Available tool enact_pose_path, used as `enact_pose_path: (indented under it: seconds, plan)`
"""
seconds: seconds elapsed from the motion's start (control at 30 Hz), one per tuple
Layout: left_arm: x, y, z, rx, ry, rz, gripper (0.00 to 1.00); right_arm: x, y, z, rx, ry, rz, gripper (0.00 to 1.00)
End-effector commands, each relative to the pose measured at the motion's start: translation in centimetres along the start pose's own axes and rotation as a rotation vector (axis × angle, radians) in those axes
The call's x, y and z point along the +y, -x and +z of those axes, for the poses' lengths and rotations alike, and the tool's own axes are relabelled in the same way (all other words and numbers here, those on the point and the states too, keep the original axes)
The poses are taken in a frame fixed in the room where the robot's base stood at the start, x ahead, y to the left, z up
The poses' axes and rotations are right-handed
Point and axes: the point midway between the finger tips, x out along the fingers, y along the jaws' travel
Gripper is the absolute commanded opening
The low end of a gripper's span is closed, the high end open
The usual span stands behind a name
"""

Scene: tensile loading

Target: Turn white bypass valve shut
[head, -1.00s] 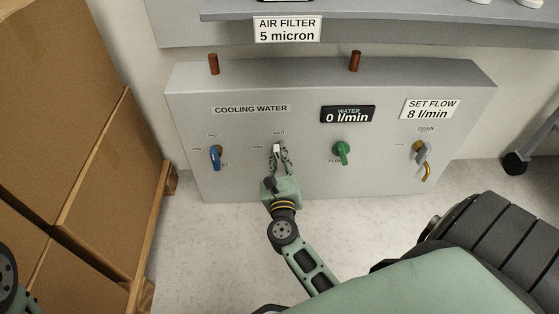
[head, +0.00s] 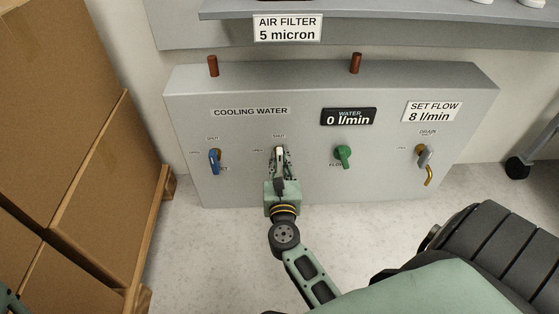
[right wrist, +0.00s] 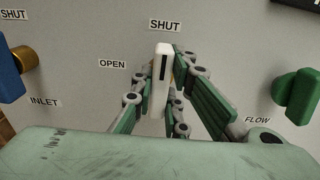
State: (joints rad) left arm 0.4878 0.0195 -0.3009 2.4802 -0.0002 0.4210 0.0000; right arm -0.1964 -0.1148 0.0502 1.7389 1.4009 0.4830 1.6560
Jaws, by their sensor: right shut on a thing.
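The white bypass valve handle (head: 279,152) is on the grey cooling water panel, second from the left. In the right wrist view the white handle (right wrist: 161,82) stands upright, its top just under the SHUT label (right wrist: 165,24); the OPEN label (right wrist: 112,64) is to its left. My right gripper (head: 281,158) is shut on the handle, with one green finger on each side of it in the right wrist view (right wrist: 164,75). The handle's pivot is hidden. My left gripper is not in view.
A blue inlet valve (head: 214,161) is left of the white one, a green flow valve (head: 343,154) right of it, and a drain valve (head: 425,156) farther right. The water display (head: 348,117) reads 0 l/min. Stacked boxes (head: 60,150) fill the left side.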

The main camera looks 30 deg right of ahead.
Motion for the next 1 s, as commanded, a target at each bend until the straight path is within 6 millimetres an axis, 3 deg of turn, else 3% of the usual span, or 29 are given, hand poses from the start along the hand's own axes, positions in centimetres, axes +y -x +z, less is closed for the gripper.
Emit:
enact_pose_path:
  seconds: [0.27,0.63,0.77,1.0]
  plan:
    - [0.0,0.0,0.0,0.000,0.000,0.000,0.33,0.0,0.1,-0.1,0.002,-0.002,0.001,0.33]
    - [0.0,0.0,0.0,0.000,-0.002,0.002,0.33,0.0,0.6,-0.1,0.002,-0.001,0.001,0.33]
    - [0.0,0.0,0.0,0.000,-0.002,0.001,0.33,0.0,2.6,-0.1,0.003,-0.001,0.001,0.33]
    - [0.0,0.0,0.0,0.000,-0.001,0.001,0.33,0.0,7.8,-0.2,0.005,0.000,0.001,0.33]
